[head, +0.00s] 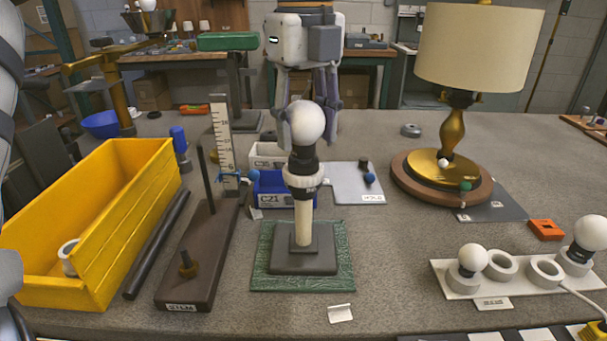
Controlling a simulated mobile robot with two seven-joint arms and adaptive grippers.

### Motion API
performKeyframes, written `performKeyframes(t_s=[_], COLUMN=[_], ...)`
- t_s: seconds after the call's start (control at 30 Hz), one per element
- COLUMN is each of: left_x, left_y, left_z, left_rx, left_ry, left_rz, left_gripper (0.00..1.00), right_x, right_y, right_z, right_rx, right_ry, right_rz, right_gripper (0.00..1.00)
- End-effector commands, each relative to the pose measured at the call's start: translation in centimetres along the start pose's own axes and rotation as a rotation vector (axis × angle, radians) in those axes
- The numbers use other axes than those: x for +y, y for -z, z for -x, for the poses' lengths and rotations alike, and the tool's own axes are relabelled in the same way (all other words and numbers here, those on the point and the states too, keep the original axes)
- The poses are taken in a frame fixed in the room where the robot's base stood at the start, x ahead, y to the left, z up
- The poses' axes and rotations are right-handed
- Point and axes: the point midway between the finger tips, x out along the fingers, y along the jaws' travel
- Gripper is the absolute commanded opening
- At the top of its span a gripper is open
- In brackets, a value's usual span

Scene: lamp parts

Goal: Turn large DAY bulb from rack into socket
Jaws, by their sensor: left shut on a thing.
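A large white round bulb (307,121) stands upright above the dark and white socket (303,180) on the cream post of a lamp stand. The stand's dark square base (303,258) sits on a green mat (325,283). My left gripper (311,125) comes down from above, its fingers on both sides of the bulb, shut on it. The bulb's neck meets the socket top; how deep it sits cannot be told. The white rack (465,285) at the right holds a smaller bulb (473,258), another large bulb (590,233) and two empty rings. My right gripper is not in view.
A yellow bin (100,215) and a dark stem stand with an upright scale (220,135) are at the left. Blue (272,188) and white bins stand behind the post. A shaded lamp (453,130) stands back right. An orange block (546,230) lies near the rack.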

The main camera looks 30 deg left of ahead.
Motion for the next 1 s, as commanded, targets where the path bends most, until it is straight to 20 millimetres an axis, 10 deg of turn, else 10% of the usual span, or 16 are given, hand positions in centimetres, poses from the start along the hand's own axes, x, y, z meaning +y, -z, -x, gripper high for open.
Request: performKeyframes(t_s=[0.13,0.17,0.23,0.83,1.0], left_x=[0.0,0.0,0.0,0.03,0.17], left_y=[-0.01,-0.01,-0.01,-0.02,-0.07], left_z=[-0.03,-0.04,-0.07,-0.54,-0.66], left_rx=[0.0,0.0,0.0,0.002,0.006], left_ry=[-0.001,-0.001,-0.002,-0.008,-0.008], left_rz=[0.0,0.0,0.0,-0.011,-0.369], left_gripper=[0.24,0.4,0.24,0.24,0.24], right_x=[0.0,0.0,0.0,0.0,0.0], right_y=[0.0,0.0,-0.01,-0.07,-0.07], right_z=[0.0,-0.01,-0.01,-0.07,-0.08], right_rx=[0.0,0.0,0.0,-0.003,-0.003], right_ry=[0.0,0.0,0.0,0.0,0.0], right_rz=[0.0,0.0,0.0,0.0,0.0], right_gripper=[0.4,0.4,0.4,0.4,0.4])
